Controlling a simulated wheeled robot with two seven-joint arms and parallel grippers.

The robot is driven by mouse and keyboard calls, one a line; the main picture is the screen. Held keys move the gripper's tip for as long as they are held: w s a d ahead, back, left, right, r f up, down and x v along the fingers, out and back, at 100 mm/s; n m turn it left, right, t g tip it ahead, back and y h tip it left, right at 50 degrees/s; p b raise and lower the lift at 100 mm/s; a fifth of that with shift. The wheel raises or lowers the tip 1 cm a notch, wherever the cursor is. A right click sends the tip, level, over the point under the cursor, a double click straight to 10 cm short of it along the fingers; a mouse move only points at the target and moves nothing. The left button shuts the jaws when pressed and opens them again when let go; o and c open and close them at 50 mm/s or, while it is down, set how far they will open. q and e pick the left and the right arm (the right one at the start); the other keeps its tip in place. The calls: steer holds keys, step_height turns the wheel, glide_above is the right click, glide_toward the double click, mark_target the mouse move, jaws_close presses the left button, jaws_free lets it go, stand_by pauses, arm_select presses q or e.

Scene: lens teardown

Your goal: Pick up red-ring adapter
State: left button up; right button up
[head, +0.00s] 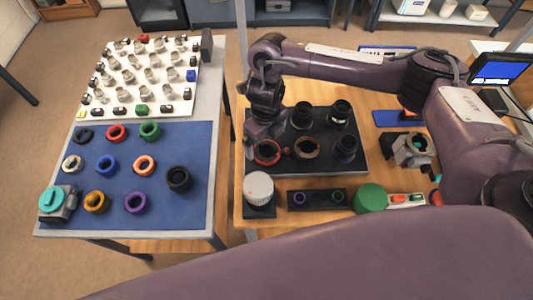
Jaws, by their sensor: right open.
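A ring-shaped part with a red rim (267,153), which looks like the red-ring adapter, sits at the left front of the black tray (318,165). A small red piece shows at its right side. My right gripper (264,138) points down just behind and above this ring. It is open, and its fingers are small and dark here, so I cannot tell whether they touch the ring. Another red ring (115,133) lies on the blue mat (170,215) on the left table. My left gripper is not in view.
Beside the red-rimmed part is a brown-rimmed ring (307,148), with black lens barrels (340,113) behind. A white-topped knob (259,188) and a green round lid (370,198) stand in front. A white board (130,75) with several small parts lies on the left table.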

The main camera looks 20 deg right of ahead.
mark_target(266, 153)
steer(key=f, duration=0.3)
steer(key=f+b, duration=0.1)
steer(key=shift+s+f, duration=0.25)
steer(key=shift+f, duration=0.05)
steer(key=c, duration=1.1)
